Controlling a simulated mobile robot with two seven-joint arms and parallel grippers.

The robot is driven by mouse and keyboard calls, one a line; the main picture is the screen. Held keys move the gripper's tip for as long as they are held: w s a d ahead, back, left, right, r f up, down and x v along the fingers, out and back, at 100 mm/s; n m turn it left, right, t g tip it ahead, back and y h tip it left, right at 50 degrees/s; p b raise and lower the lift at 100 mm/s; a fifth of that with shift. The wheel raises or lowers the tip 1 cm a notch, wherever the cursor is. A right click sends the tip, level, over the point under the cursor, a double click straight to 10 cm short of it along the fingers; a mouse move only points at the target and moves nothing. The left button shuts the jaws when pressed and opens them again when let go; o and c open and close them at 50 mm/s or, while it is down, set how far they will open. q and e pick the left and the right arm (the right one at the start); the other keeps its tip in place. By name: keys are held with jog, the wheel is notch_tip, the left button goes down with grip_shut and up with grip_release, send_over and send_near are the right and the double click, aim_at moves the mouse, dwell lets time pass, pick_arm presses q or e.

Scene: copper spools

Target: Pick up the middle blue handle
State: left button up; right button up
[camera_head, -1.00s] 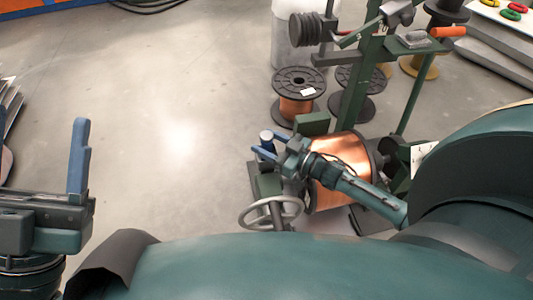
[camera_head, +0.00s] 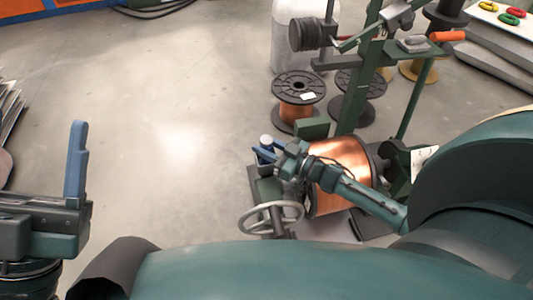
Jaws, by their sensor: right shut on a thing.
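My right gripper (camera_head: 266,153) is at the top of the green stand beside the large copper spool (camera_head: 338,165). No separate blue handle can be told apart from the blue fingers. My left gripper is at the left edge; one raised blue finger (camera_head: 76,160) shows at the outer end of the hand, the other is out of frame. It appears open and empty.
A grey handwheel (camera_head: 270,217) is just below my right gripper. A black-flanged copper spool (camera_head: 297,95) stands on the floor behind. A green frame (camera_head: 355,90) with an orange grip (camera_head: 447,36) rises to the right. The grey floor (camera_head: 150,120) between my arms is clear.

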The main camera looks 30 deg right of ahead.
jog(key=shift+r+p, duration=0.5)
jog(key=shift+r, duration=0.15)
notch_tip(320, 180, up, 10)
jog(key=p, duration=0.6)
jog(key=shift+f, duration=0.25)
pick_arm(q)
jog(key=f+n+y+p, duration=0.1)
jog(key=n+y, duration=0.1)
jog(key=f+n+g+y+p, duration=0.1)
jog(key=n+y, duration=0.1)
jog(key=n, duration=0.1)
jog(key=f+n+y+p, duration=0.1)
jog(key=n+y, duration=0.1)
jog(key=y, duration=0.1)
jog(key=shift+s+d+f+g, duration=0.15)
jog(key=shift+s+d+g, duration=0.1)
jog(key=shift+d+g, duration=0.15)
pick_arm(e)
notch_tip(320, 180, up, 3)
jog(key=shift+f, duration=0.1)
